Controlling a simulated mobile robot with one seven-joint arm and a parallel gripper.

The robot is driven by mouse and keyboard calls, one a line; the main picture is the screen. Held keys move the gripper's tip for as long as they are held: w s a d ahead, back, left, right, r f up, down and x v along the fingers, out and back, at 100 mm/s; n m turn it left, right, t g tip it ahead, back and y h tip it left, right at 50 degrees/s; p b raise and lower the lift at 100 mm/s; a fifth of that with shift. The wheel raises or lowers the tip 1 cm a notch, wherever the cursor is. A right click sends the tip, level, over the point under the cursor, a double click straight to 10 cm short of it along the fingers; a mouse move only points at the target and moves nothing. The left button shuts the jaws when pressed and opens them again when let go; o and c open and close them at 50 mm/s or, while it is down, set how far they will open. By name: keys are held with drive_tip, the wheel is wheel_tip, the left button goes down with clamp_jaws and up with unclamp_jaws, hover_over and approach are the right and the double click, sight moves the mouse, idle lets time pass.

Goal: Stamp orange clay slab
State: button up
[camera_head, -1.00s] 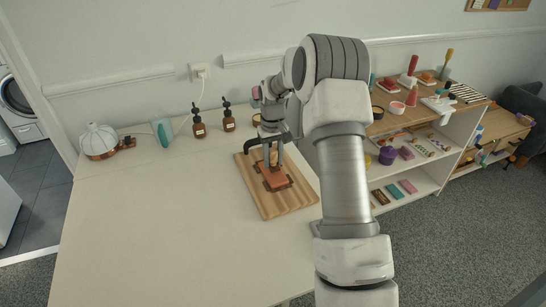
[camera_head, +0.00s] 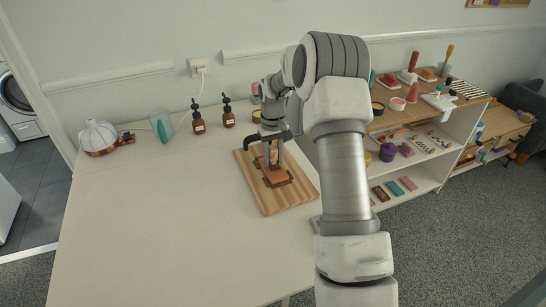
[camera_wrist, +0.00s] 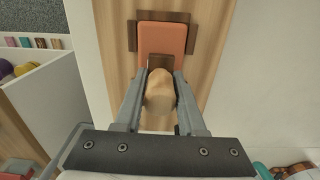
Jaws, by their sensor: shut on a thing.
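The orange clay slab (camera_head: 276,174) lies on a wooden board (camera_head: 289,198) on the white table, with dark brown pieces at its edges. The slab also shows in the wrist view (camera_wrist: 162,38). My gripper (camera_head: 272,163) is over the slab's far part in the head view. In the wrist view my gripper (camera_wrist: 160,92) is shut on the stamp's rounded pale wooden handle (camera_wrist: 160,91). The stamp's dark brown base (camera_wrist: 160,62) overlaps the slab's near end there. I cannot tell whether the base touches the clay.
Two brown pump bottles (camera_head: 198,122) stand behind the board, with a teal item (camera_head: 161,127) and a white ribbed lamp (camera_head: 98,136) to their left. The table's front left is clear. A shelf unit (camera_head: 433,139) with craft items stands at right.

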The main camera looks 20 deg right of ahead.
sight(273, 148)
drive_tip(key=shift+f, duration=0.55)
idle(1.1)
drive_tip(key=shift+r, duration=0.1)
drive_tip(key=shift+r+p, duration=2.4)
drive_tip(key=shift+r, duration=1.1)
